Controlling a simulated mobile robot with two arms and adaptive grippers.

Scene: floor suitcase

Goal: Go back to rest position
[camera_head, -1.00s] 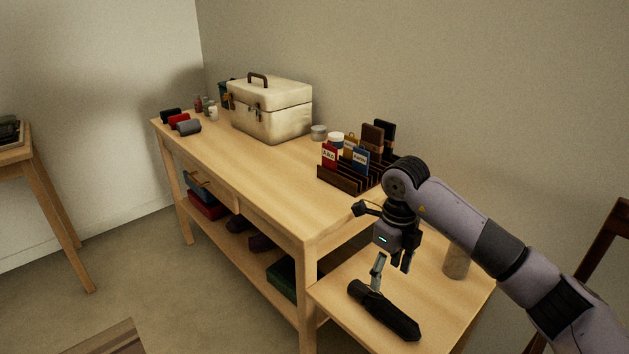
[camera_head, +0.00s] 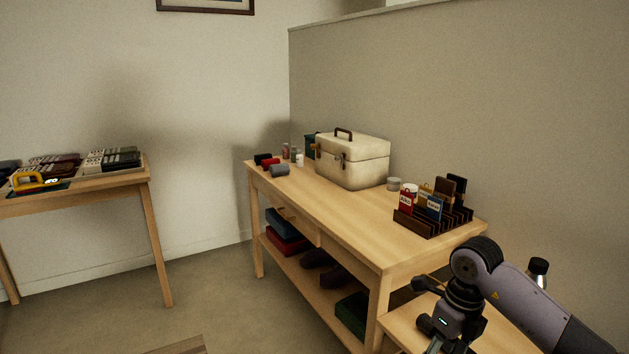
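My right arm comes in from the lower right of the head view. My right gripper (camera_head: 440,344) points down over the small low side table (camera_head: 405,332), and its fingertips are cut off by the bottom edge. I cannot see whether it is open or shut, or whether it holds anything. The black object on the side table seen earlier is out of view. My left arm and gripper are not in view.
A wooden workbench (camera_head: 330,215) bears a cream case (camera_head: 353,160), a slotted rack (camera_head: 432,222) with packets, and small rolls (camera_head: 280,170). Another table (camera_head: 80,193) with trays stands at left. A dark-topped cylinder (camera_head: 538,270) stands behind my arm. Floor between the tables is clear.

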